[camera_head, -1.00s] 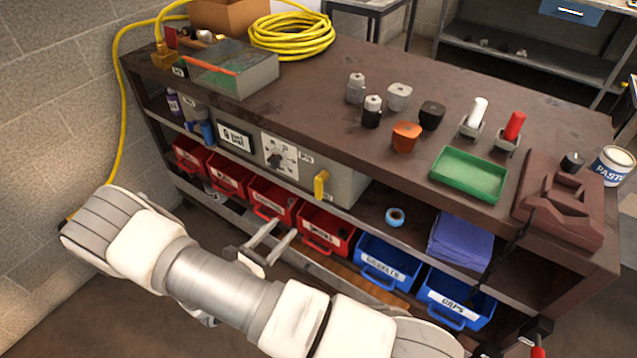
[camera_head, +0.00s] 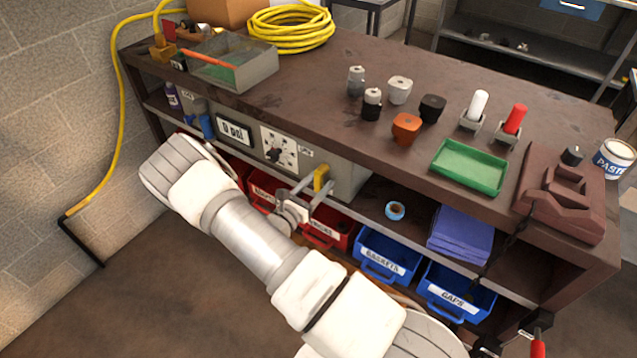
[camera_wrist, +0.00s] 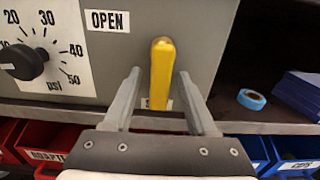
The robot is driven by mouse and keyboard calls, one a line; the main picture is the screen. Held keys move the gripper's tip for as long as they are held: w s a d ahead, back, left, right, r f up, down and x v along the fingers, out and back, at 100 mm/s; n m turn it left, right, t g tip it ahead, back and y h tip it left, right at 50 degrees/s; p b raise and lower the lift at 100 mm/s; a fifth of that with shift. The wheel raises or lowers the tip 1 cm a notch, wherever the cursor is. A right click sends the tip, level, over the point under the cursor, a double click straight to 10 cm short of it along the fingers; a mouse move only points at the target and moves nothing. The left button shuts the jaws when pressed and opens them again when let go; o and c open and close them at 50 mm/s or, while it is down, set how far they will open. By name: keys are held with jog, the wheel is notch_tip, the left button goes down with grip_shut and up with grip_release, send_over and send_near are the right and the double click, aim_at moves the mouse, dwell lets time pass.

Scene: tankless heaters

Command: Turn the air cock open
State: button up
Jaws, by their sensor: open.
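The air cock is a yellow lever (camera_head: 321,178) on the front of a grey panel box (camera_head: 345,180) under the workbench top. In the wrist view the yellow lever (camera_wrist: 162,72) stands upright, to the right of and below an OPEN label (camera_wrist: 107,21). A second label behind its lower end is mostly hidden. My gripper (camera_head: 316,188) is at the lever. In the wrist view my gripper (camera_wrist: 160,85) is open, with one finger on each side of the lever and a visible gap on both sides.
A black pressure knob with a psi dial (camera_wrist: 30,62) is left of the lever. Red bins (camera_head: 325,232) and blue bins (camera_head: 387,258) sit below. Blue tape (camera_head: 395,211) and folded blue cloths (camera_head: 460,235) lie on the shelf to the right. The gauge reads 0 psi (camera_head: 234,132).

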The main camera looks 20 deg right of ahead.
jog(key=shift+w+d, duration=0.1)
jog(key=shift+d, duration=0.05)
jog(key=shift+c, duration=0.3)
grip_shut()
